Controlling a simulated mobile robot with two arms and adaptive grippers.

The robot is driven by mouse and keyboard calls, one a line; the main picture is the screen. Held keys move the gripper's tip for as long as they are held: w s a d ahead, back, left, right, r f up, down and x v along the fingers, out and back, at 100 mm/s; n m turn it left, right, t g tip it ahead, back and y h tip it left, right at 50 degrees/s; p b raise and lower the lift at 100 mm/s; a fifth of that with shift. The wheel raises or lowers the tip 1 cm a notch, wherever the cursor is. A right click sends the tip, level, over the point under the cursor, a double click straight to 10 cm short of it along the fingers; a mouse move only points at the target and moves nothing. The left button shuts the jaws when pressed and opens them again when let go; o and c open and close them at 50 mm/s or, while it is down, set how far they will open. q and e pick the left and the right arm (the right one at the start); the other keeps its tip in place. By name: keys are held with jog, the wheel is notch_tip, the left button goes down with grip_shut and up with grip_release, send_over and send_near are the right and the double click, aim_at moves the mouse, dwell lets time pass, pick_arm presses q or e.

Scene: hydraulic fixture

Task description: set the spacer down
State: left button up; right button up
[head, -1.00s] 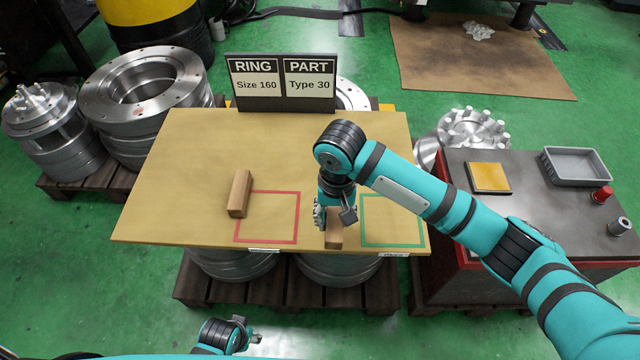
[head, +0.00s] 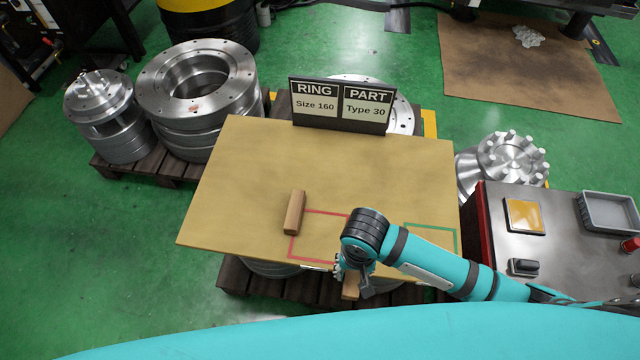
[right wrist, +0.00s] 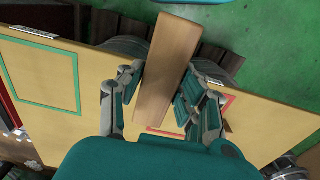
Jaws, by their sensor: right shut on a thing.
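A wooden spacer block (head: 350,287) is in my right gripper (head: 353,272), at the front edge of the tan board (head: 330,165). In the right wrist view the block (right wrist: 170,65) sits between the two fingers (right wrist: 160,90), and its far end reaches out past the board's edge over the pallet and green floor. Whether it touches the board is unclear. A second wooden block (head: 294,212) lies on the board, at the left side of the red outline (head: 291,245). A green outline (head: 455,240) is to the right, partly behind my arm. My left gripper is not visible.
A sign (head: 342,105) reading RING Size 160, PART Type 30 stands at the board's back edge. A grey-topped cabinet (head: 510,255) with a yellow pad and grey bin (head: 610,212) is at right. Metal rings (head: 195,85) stand at left. The board's middle and back are clear.

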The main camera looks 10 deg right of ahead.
jog(key=w+d, duration=0.1)
jog(key=w, duration=0.4)
jog(key=w+f+b, duration=0.1)
jog(key=w, duration=0.4)
jog(key=w+d, duration=0.1)
jog(key=w, duration=0.3)
jog(key=shift+w+d+f, duration=0.25)
jog(key=shift+w+d, duration=0.05)
jog(key=shift+w, duration=0.1)
jog(key=shift+w+f+b, duration=0.2)
jog(key=shift+f+b, duration=0.35)
jog(key=shift+f, duration=1.2)
jog(key=shift+f, duration=0.1)
jog(key=o, duration=1.2)
jog(key=shift+d, duration=0.1)
notch_tip(320, 180, up, 12)
jog(key=shift+r+p, duration=0.15)
jog(key=shift+p, duration=0.85)
